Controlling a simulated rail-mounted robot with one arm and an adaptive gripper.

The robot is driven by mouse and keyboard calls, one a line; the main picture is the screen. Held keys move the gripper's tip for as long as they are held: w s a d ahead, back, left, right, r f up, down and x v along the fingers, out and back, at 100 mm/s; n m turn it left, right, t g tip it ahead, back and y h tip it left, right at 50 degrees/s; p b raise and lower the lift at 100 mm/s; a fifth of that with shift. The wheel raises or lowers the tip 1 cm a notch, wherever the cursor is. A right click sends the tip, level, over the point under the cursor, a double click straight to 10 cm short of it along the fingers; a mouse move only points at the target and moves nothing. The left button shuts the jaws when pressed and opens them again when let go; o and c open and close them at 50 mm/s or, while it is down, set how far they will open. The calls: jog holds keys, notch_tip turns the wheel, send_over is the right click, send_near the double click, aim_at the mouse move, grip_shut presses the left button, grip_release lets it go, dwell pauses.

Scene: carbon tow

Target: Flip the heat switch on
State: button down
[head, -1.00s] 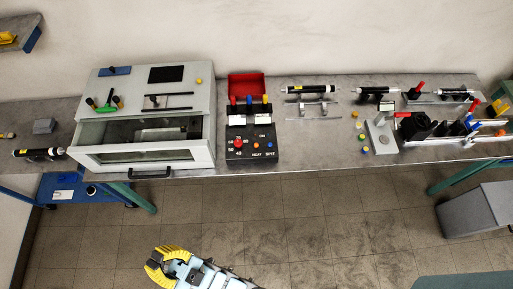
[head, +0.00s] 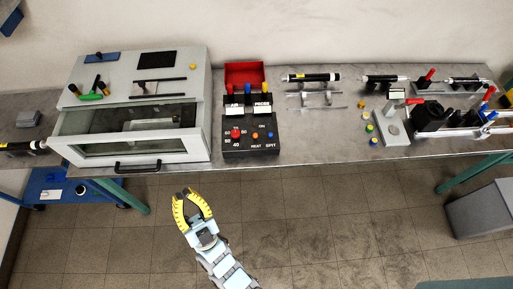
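The black control box (head: 249,146) stands at the front of the bench, right of the grey oven. Its front panel has a red dial (head: 236,134), an orange round control (head: 256,135) above the word HEAT, and a blue one (head: 270,135) above SPIT. The label ON sits above the controls. The heat switch's position is too small to tell. My gripper (head: 184,194) has yellow and black fingers spread apart with nothing between them. It is in front of the bench, over the floor, below and left of the control box in the picture, touching nothing.
A red tray (head: 245,72) sits behind the box. Metal stands and black cylinders (head: 311,77) are to the right.

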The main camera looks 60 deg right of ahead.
aim_at(255, 136)
jog(key=s+d+f+m+g+b, duration=0.1)
jog(key=d+f+g+b, duration=0.4)
jog(key=f, duration=0.6)
jog(key=s+d+f+m+g+h+b, duration=0.1)
jog(key=s+d+f+m+g+b, duration=0.1)
jog(key=d+f+g+b, duration=0.3)
jog(key=s+d+f+m+g+b, duration=0.1)
jog(key=s+d+f+g+b, duration=0.2)
jog(key=d+f+b, duration=0.7)
jog(key=d+f+g, duration=0.2)
jog(key=d+f, duration=0.1)
jog(key=f, duration=0.4)
jog(key=shift+s+d+f+m+h, duration=0.2)
jog(key=shift+m+h, duration=0.1)
jog(key=shift+h, duration=0.1)
jog(key=shift+b, duration=0.3)
jog(key=b+x, duration=0.2)
jog(key=x, duration=1.2)
jog(key=shift+r, duration=0.1)
jog(key=shift+r+p, duration=0.25)
jog(key=shift+p, duration=0.5)
jog(key=shift+d+f+p, duration=0.1)
jog(key=shift+p, duration=0.2)
